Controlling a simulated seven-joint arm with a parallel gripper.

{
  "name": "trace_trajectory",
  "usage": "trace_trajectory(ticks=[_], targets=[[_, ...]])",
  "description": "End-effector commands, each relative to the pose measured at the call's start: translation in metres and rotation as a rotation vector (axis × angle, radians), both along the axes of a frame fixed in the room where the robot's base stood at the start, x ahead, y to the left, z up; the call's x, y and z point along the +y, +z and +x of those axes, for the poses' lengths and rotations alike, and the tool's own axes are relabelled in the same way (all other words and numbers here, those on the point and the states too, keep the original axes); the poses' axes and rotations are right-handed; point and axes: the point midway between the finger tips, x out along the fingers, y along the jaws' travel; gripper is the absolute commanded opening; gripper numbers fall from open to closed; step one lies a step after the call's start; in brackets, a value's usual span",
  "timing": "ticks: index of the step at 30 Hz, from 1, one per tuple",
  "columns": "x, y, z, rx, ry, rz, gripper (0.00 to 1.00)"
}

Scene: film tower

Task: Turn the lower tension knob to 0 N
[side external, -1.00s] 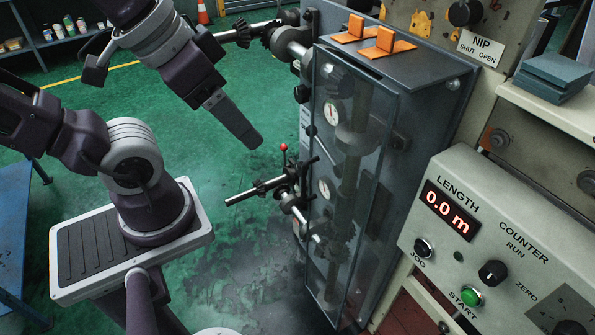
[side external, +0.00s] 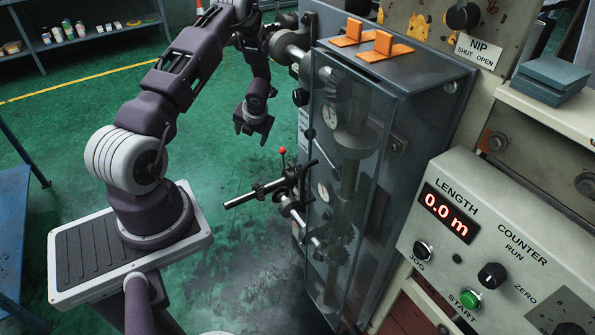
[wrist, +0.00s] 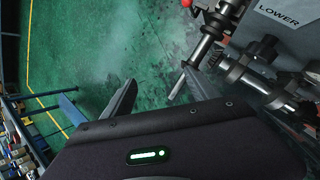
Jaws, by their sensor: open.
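The lower roller mount (side external: 283,192) sticks out from the left side of the dark cabinet (side external: 385,200), with a steel rod and a red-tipped lever. A lower dial (side external: 323,191) sits behind the clear cover; its reading is too small to tell. My gripper (side external: 254,128) hangs above and left of this mount, apart from it. In the wrist view my gripper (wrist: 160,78) is open and empty, with the rod's end showing near its right finger. A LOWER label (wrist: 278,14) is at top right, above a dark ribbed part (wrist: 262,50). I cannot tell whether that is the tension knob.
An upper dial (side external: 330,115) and upper shaft (side external: 290,46) are higher on the cabinet. Orange blocks (side external: 375,47) sit on top. A control panel (side external: 480,250) reads 0.0 m at right. Green floor (side external: 215,215) is open at left; a blue table (side external: 15,235) stands at far left.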

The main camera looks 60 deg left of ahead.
Motion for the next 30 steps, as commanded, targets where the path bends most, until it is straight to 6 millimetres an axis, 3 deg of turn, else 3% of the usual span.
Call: trace_trajectory(ticks=[1, 4, 6, 9, 21, 30], targets=[[-0.017, -0.029, 0.024, -0.014, -0.201, -0.079, 0.68], [-0.059, -0.064, 0.056, -0.047, -0.546, -0.21, 0.68], [-0.081, -0.071, 0.071, -0.087, -0.68, -0.273, 0.68], [-0.097, -0.07, 0.084, -0.13, -0.751, -0.323, 0.68], [-0.1, -0.128, 0.11, -0.135, -0.762, -0.332, 0.68], [-0.1, -0.133, 0.113, -0.136, -0.76, -0.332, 0.68]])
